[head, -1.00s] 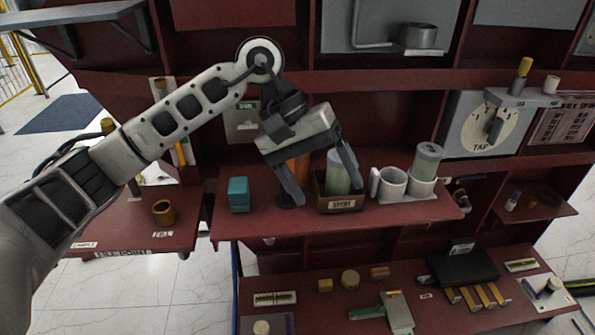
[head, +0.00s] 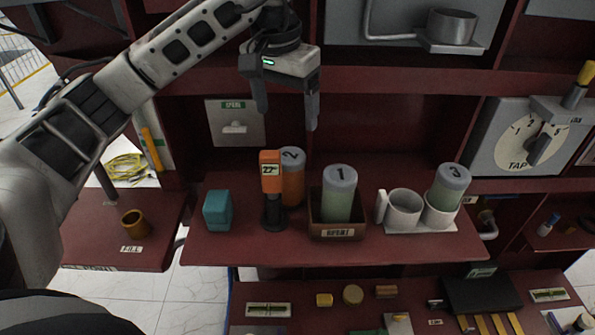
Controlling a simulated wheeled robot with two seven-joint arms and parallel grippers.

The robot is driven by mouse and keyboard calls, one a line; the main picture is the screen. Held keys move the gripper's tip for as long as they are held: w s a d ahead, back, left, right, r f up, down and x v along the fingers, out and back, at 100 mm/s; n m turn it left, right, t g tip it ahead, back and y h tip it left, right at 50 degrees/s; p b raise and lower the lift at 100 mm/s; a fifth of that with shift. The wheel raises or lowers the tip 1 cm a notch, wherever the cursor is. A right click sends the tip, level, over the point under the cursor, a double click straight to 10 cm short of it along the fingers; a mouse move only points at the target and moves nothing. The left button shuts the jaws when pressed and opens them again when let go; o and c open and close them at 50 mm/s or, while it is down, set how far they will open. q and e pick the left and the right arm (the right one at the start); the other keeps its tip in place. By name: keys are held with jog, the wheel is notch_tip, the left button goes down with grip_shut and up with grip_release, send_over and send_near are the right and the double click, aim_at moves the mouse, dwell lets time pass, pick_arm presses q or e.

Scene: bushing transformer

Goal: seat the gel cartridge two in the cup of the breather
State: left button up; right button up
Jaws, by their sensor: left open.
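Gel cartridge two (head: 292,178), an orange cylinder with a grey cap marked 2, stands upright at the back of the red shelf. An orange-topped device on a dark stand partly hides it. The breather appears to be the white two-cup holder (head: 420,229). Its left cup (head: 404,209) looks empty, and its right cup holds green cartridge three (head: 449,187), tilted. My left gripper (head: 287,118) is open and empty, fingers pointing down, above cartridge two and apart from it. My right gripper is not in view.
Green cartridge one (head: 339,194) stands in a brown labelled box (head: 337,232), right of cartridge two. The orange-topped device (head: 271,190) stands close in front of cartridge two. A teal block (head: 218,210) sits to the left. The shelf front (head: 300,253) is clear.

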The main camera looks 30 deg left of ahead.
aim_at(290, 155)
pick_arm(q)
jog(key=f, duration=0.8)
jog(key=shift+w, duration=0.2)
jog(key=shift+w+f, duration=0.2)
jog(key=shift+f, duration=0.7)
jog(key=shift+w+f, duration=0.2)
jog(key=shift+f, duration=0.75)
jog(key=shift+w+f, duration=0.2)
jog(key=shift+f, duration=0.7)
jog(key=c, duration=1.3)
jog(key=shift+c, duration=0.2)
